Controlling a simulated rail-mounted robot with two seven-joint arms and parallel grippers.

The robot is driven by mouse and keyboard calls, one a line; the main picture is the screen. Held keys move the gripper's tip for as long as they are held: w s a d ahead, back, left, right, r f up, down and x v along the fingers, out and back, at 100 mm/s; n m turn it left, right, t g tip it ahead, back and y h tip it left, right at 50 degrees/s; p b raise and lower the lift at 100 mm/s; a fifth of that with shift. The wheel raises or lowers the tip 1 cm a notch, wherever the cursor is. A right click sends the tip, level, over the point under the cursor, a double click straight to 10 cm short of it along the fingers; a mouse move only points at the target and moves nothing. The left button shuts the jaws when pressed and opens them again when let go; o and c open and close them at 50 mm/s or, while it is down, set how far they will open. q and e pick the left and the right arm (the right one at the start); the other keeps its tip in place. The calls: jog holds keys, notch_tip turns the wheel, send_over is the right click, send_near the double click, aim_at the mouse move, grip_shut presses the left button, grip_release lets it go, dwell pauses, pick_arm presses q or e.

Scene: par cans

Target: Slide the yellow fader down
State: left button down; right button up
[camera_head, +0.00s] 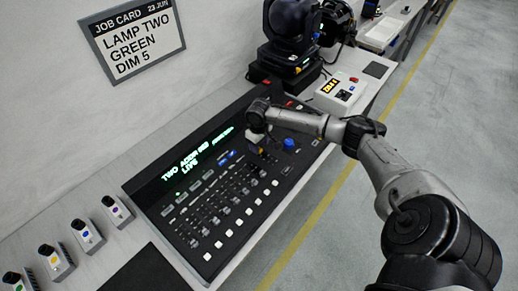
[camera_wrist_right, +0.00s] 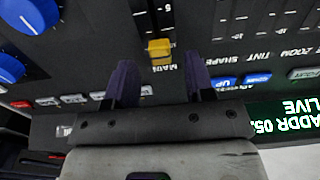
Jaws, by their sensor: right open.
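The yellow fader (camera_wrist_right: 159,48) shows in the right wrist view as a small yellow cap on a slot in the dark lighting console, above an upside-down printed label. My right gripper (camera_wrist_right: 160,78) is open, its two dark fingers on either side of the fader's line. The cap appears just beyond the fingertips, centred between them; I see no contact. In the head view my right gripper (camera_head: 256,133) is over the upper right part of the console (camera_head: 150,196), and the yellow fader cannot be made out there. My left gripper is not in view.
A blue knob (camera_head: 289,144) is beside my right gripper. Several white-capped buttons and faders fill the console front. A job card (camera_head: 135,38) reads "LAMP TWO GREEN DIM 5". A stage lamp (camera_head: 290,30) and a white box (camera_head: 340,92) stand behind.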

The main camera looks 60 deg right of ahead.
jog(key=shift+f, duration=1.2)
jog(key=shift+c, duration=0.3)
grip_shut()
